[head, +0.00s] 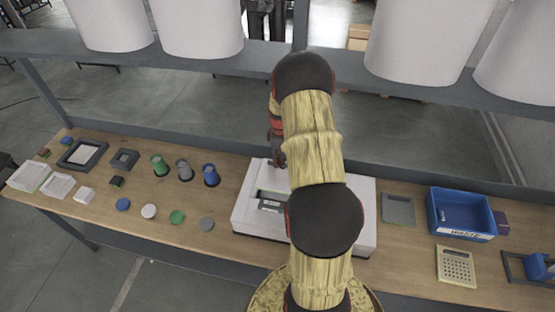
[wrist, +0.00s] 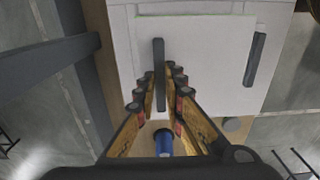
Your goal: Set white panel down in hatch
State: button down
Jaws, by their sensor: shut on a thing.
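My gripper (wrist: 160,72) is shut on the dark upright bar handle (wrist: 158,58) of the white panel (wrist: 205,50), which has a thin green far edge. In the wrist view the panel appears over the white box (wrist: 275,22). In the head view my gripper (head: 278,158) is partly behind my arm, above the white box (head: 247,221). The hatch opening (head: 270,205) shows dark in the box top, partly hidden by my arm. A dark strip (wrist: 254,60) shows at the panel's right side. I cannot tell whether the panel touches the box.
Left of the box stand green, grey and blue cups (head: 210,175), with several discs in front. Trays and frames lie farther left. A grey plate (head: 398,209), blue waste bin (head: 433,222) and beige perforated plate (head: 456,266) are at right. A shelf beam (head: 200,62) crosses behind.

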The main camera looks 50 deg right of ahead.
aim_at(279, 169)
jog(key=shift+w+f+b, duration=0.2)
jog(key=shift+f+b, duration=0.25)
jog(key=shift+f, duration=0.75)
jog(key=shift+f+b, duration=0.85)
jog(key=shift+f, duration=0.6)
jog(key=shift+s+f+b, duration=0.15)
jog(key=shift+f+b, duration=0.45)
jog(key=shift+b, duration=0.2)
dwell(0.7)
jog(key=c, duration=1.8)
grip_release()
jog(key=shift+r, duration=0.1)
jog(key=shift+r+p, duration=1.65)
jog(key=shift+r, duration=1.75)
